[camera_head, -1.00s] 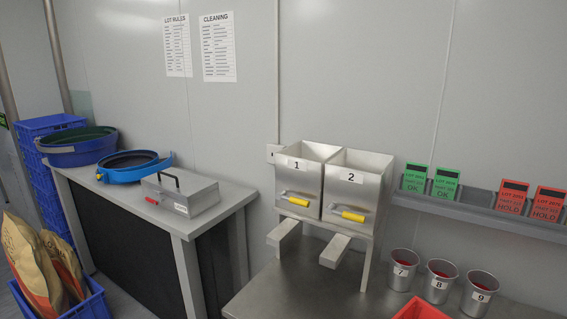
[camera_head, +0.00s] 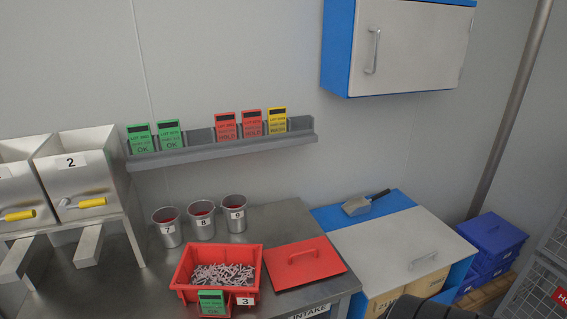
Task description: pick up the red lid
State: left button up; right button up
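The red lid (camera_head: 306,264) lies flat on the steel table, just right of the red bin (camera_head: 254,259). It has a red handle (camera_head: 302,255) standing up on its top. The red bin is open and holds many small metallic parts, with a green card and a "3" label on its front. Neither my left nor my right gripper can be made out. A dark rounded shape, cut off at the bottom edge right of centre, may be part of me.
Metal cups 7 (camera_head: 167,229), 8 (camera_head: 202,221) and 9 (camera_head: 235,214) stand behind the bin. Hopper 2 (camera_head: 82,175) is at left. A card shelf (camera_head: 220,149) and a wall cabinet (camera_head: 397,45) are above. A scoop (camera_head: 357,207) lies on the cabinet at right.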

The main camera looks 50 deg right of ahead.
aim_at(288, 266)
jog(key=z, duration=1.8)
jog(key=i+l+z, duration=0.35)
jog(key=i+l, duration=0.4)
